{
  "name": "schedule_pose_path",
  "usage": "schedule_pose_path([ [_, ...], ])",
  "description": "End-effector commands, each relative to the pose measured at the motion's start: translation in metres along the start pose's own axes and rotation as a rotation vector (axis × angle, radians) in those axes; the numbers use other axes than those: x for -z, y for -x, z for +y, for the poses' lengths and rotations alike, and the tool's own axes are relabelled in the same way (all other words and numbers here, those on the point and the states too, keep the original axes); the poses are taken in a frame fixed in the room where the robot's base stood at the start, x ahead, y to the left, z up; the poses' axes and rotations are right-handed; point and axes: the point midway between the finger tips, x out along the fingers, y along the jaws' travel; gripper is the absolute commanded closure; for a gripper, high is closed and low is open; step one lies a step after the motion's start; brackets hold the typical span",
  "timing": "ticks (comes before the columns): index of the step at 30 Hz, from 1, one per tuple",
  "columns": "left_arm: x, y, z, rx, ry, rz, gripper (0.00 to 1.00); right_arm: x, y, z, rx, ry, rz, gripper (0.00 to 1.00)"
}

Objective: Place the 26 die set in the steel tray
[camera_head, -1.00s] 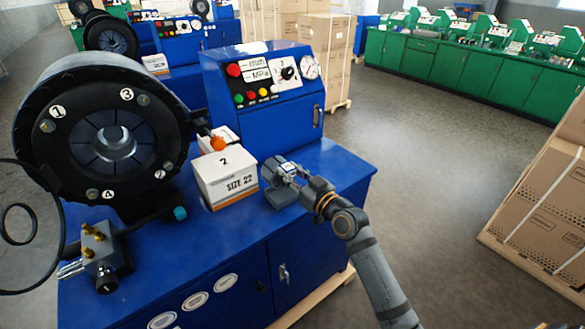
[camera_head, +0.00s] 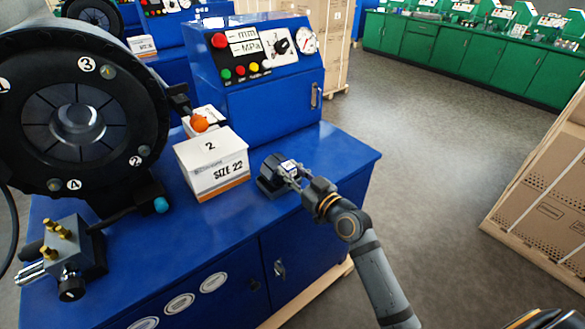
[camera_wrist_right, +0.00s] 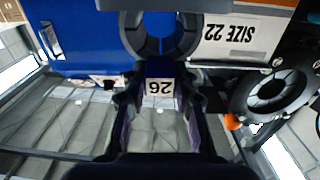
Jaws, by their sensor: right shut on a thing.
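The 26 die set (camera_head: 270,178) is a dark grey piece at the right of the blue bench top, right of the SIZE 22 box. My right gripper (camera_head: 291,170) is shut on it from the right. In the right wrist view, the upside-down white 26 label (camera_wrist_right: 160,87) shows between the fingers, with a dark ring-shaped part (camera_wrist_right: 160,52) beyond it. Whether the die set touches the bench or hangs just above it, I cannot tell. I make out no steel tray in these views. My left gripper is not in view.
A white SIZE 22 box (camera_head: 212,168) stands close left of the die set. The large black crimper head (camera_head: 78,115) is farther left, and the blue control cabinet (camera_head: 262,85) stands behind. The bench's right end (camera_head: 345,155) is clear. Cartons (camera_head: 545,185) stand at right.

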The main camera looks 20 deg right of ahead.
Motion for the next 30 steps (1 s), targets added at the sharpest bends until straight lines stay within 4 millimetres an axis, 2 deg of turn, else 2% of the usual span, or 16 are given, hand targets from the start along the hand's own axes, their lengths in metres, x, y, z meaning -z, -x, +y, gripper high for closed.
schedule_pose_path([
  [1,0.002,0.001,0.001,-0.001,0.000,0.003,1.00,0.003,0.000,0.000,0.000,-0.001,0.004,1.00],
  [2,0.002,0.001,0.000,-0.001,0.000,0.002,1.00,-0.003,0.000,0.000,0.001,-0.002,-0.009,0.70],
  [6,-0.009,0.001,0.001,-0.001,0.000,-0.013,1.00,-0.003,0.000,0.000,0.001,-0.001,-0.007,0.51],
  [10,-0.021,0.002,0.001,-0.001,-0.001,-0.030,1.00,-0.002,0.000,0.000,0.001,-0.001,-0.006,0.50],
  [17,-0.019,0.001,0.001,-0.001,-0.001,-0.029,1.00,-0.002,0.005,0.001,0.000,0.002,-0.007,0.50],
  [20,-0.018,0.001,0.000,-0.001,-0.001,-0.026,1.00,-0.003,0.020,0.001,0.000,0.005,-0.009,0.50],
  [25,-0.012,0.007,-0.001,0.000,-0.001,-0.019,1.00,-0.001,0.061,-0.001,0.005,0.007,-0.013,0.50],
  [30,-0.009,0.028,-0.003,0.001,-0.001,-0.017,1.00,0.003,0.096,-0.001,0.007,0.003,-0.013,0.50],
])
